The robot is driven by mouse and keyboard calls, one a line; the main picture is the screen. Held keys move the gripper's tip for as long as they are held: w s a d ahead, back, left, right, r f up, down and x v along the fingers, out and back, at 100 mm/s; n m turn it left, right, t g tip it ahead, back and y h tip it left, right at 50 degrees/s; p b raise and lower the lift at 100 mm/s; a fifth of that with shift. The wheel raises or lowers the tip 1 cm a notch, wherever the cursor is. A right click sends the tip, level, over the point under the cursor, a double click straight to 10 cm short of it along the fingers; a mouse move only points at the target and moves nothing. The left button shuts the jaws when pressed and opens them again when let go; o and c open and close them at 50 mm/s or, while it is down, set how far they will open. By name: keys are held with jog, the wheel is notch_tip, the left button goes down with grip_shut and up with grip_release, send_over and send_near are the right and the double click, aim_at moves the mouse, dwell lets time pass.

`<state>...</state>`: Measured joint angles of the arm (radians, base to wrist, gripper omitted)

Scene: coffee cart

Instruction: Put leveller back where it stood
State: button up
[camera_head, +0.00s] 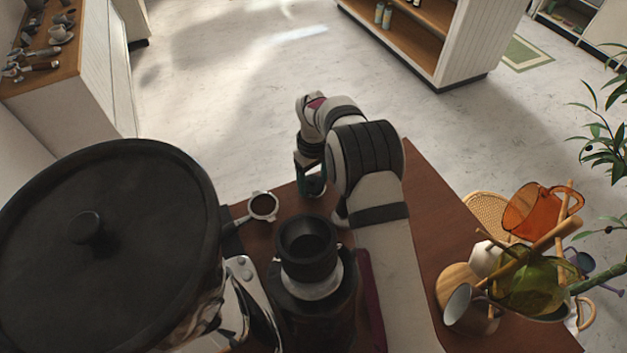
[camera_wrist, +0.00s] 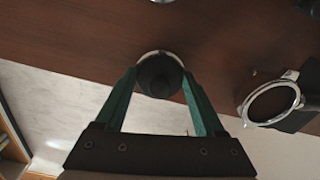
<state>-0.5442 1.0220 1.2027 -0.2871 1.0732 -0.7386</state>
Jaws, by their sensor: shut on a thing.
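My gripper (camera_head: 313,188) is near the far edge of the brown wooden counter, mostly hidden behind my own arm in the head view. In the wrist view the teal fingers (camera_wrist: 160,80) are shut on the leveller (camera_wrist: 159,76), a round black piece with a thin silver rim. I look down on it near the counter edge; I cannot tell whether it touches the wood. The leveller is not clearly visible in the head view. A portafilter (camera_head: 263,205) filled with dark coffee lies left of my gripper; its metal ring (camera_wrist: 270,102) is at the right in the wrist view.
A black grinder (camera_head: 308,265) stands at the front, beside a large black lidded vessel (camera_head: 120,240) on the left. A wooden rack with an orange cup (camera_head: 535,210), a green cup (camera_head: 540,285) and a metal pitcher (camera_head: 470,310) is at the right. Bare counter (camera_head: 440,205) lies between.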

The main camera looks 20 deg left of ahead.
aim_at(314, 179)
jog(key=shift+f, duration=0.25)
jog(key=shift+f, duration=0.1)
jog(key=o, duration=1.5)
jog(key=shift+o, duration=0.2)
notch_tip(314, 179, up, 12)
jog(key=s+d+r+m, duration=0.4)
jog(key=d+r, duration=0.4)
jog(key=d, duration=0.1)
jog(key=s+d+r+m+y, duration=0.1)
jog(key=s+d+r+m, duration=0.1)
jog(key=s+d+m, duration=0.6)
jog(key=s+d+r+m, duration=0.15)
jog(key=s+d, duration=0.35)
jog(key=s, duration=0.6)
jog(key=s+d+f+m, duration=0.1)
jog(key=s+f+m, duration=0.2)
jog(key=s, duration=0.5)
jog(key=shift+y, duration=0.4)
jog(key=shift+m, duration=0.25)
